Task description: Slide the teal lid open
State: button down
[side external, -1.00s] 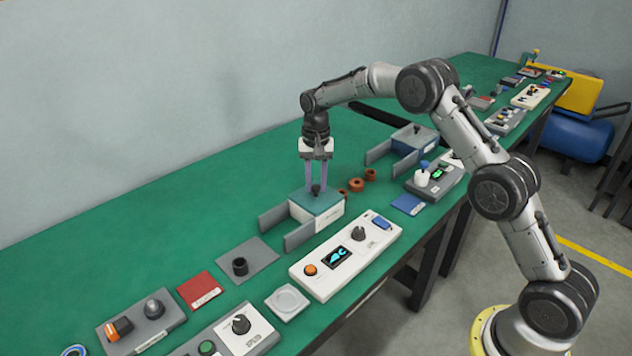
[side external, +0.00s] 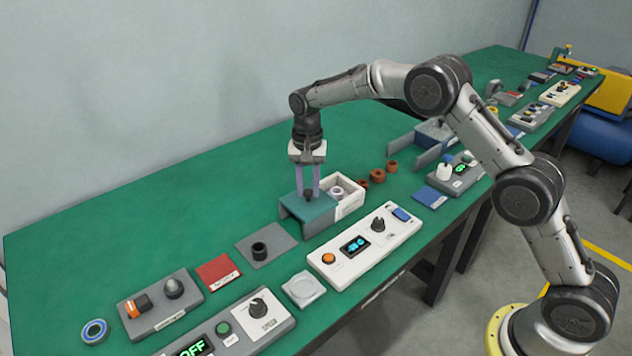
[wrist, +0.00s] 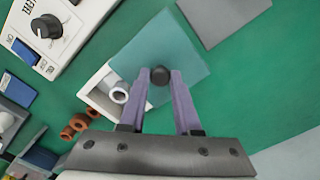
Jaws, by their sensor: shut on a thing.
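The teal lid (side external: 305,211) lies across the grey side rails (side external: 318,228), off to the left of the white box (side external: 346,190). The box is largely uncovered, and a pale ring-shaped part (side external: 336,191) shows inside it. My gripper (side external: 309,194) is shut on the lid's dark round knob. In the wrist view the knob (wrist: 159,75) sits between the purple fingertips on the teal lid (wrist: 178,50). The open part of the white box (wrist: 100,93) with the pale part (wrist: 119,92) shows beside the left finger.
Several brown rings (side external: 377,176) lie right of the box. A white panel with a knob and display (side external: 365,245) stands in front. A grey plate with a black cup (side external: 262,248) lies to the left. A blue-lidded box (side external: 436,132) stands behind right. Green table behind is clear.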

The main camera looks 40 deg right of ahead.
aim_at(309, 190)
jog(key=shift+r, duration=0.15)
jog(key=c, duration=0.6)
grip_release()
notch_tip(309, 190, up, 14)
jog(key=shift+d, duration=0.1)
